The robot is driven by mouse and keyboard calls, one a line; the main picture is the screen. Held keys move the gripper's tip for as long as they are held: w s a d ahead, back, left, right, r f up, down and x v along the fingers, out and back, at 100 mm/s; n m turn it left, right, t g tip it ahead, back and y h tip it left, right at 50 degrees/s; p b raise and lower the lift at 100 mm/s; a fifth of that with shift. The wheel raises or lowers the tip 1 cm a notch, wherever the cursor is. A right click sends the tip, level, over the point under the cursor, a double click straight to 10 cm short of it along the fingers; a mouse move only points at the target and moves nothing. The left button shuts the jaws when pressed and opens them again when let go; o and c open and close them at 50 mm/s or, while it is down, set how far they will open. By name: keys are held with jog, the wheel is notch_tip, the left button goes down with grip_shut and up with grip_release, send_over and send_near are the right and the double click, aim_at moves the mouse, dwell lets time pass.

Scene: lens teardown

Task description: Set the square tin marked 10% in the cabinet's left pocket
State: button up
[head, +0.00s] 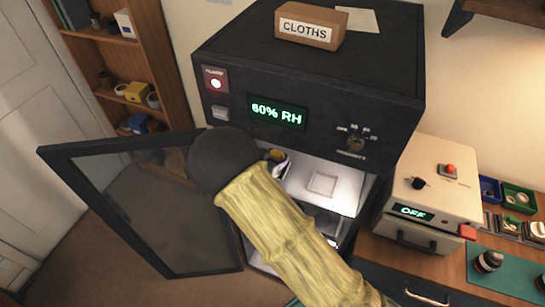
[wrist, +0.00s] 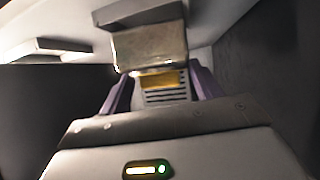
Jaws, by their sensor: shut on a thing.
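The cabinet (head: 300,78) stands with its glass door (head: 150,205) swung open to the left. My arm reaches through the opening, and my gripper (head: 277,157) is mostly hidden behind my dark wrist in the head view. In the wrist view my gripper (wrist: 160,80) is shut on a silvery square tin (wrist: 150,47) between its purple fingers. No 10% mark can be read on it. A raised square pocket outline (head: 322,184) shows on the white shelf, right of my gripper. The left pocket is not clearly seen in the head view. The wrist view shows a raised block (wrist: 47,47) at left.
Dark cabinet walls (wrist: 240,60) stand close on both sides in the wrist view. A CLOTHS box (head: 310,27) sits on top of the cabinet. A cream device reading OFF (head: 432,190) stands to the right, beside small bins and a green mat (head: 510,273).

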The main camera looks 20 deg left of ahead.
jog(key=shift+f, duration=0.45)
jog(key=o, duration=1.1)
jog(key=shift+o, duration=0.2)
jog(key=shift+b, duration=0.3)
jog(key=b+v, duration=0.3)
jog(key=v, duration=1.4)
jog(key=shift+s+b, duration=0.2)
jog(key=shift+b, duration=0.2)
jog(key=shift+a+r, duration=0.1)
jog(key=shift+d, duration=0.2)
